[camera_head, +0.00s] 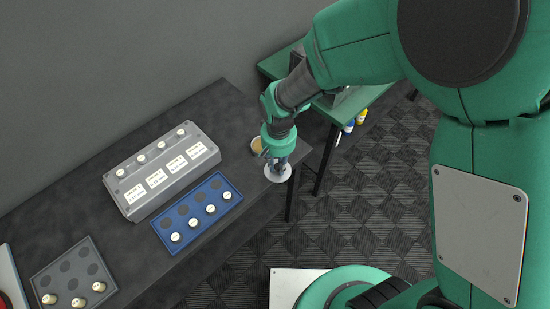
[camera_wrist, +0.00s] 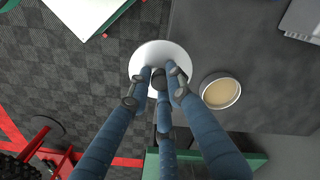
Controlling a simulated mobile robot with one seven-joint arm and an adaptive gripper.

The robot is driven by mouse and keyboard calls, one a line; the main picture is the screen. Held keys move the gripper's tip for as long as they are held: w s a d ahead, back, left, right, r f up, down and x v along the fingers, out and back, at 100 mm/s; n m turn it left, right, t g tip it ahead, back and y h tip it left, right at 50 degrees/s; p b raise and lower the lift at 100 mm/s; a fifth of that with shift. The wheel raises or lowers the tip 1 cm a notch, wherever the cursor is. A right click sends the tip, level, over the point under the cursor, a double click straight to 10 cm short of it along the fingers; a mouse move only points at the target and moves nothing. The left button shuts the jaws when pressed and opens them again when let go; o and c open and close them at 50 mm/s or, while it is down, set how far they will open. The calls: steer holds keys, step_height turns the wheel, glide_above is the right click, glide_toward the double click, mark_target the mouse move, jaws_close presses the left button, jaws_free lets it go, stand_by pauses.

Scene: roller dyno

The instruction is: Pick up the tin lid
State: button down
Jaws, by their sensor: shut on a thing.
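The tin lid is a white round disc (camera_head: 278,173), also in the wrist view (camera_wrist: 152,50). My gripper (camera_head: 277,163) is shut on the lid, with its blue fingers (camera_wrist: 158,76) meeting at the lid's middle and covering part of it. The lid overlaps the table's edge in both views; I cannot tell its exact height. A round open tin (camera_wrist: 220,92) with a tan inside stands on the table beside the lid, apart from it in the wrist view. In the head view the tin (camera_head: 257,145) is partly hidden by my gripper.
The dark table (camera_head: 240,245) holds a blue tray (camera_head: 160,238) with several white-topped pieces, a grey labelled box (camera_head: 130,205) and a grey tray (camera_head: 50,277) at the lower left. A green bench (camera_head: 363,101) stands behind my arm. Open checkered floor (camera_head: 350,210) lies right of the table.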

steer(key=shift+s, duration=0.15)
stand_by(0.7)
steer(key=shift+w+a+r+p, duration=0.15)
steer(key=shift+w+a+p, duration=0.35)
steer(key=shift+w, duration=0.15)
steer(key=shift+w+a+f+p, duration=0.5)
steer(key=shift+w+a+p, duration=0.75)
steer(key=shift+w+a, duration=0.45)
steer(key=shift+w+a+f+p, duration=0.55)
steer(key=shift+w+a+p, duration=0.75)
steer(key=shift+w, duration=0.6)
steer(key=shift+w+a+f+p, duration=0.5)
steer(key=shift+w+a+p, duration=0.65)
steer(key=shift+w+a, duration=0.6)
steer(key=shift+d, duration=0.1)
steer(key=shift+w, duration=0.1)
steer(key=w+a, duration=0.2)
steer(key=w, duration=0.2)
steer(key=w+a+f, duration=0.1)
steer(key=w+a, duration=0.1)
steer(key=w, duration=0.3)
steer(key=w+a+p, duration=0.1)
steer(key=w+a, duration=0.2)
steer(key=w, duration=0.1)
steer(key=shift+w+f, duration=0.15)
steer(key=shift+f, duration=0.05)
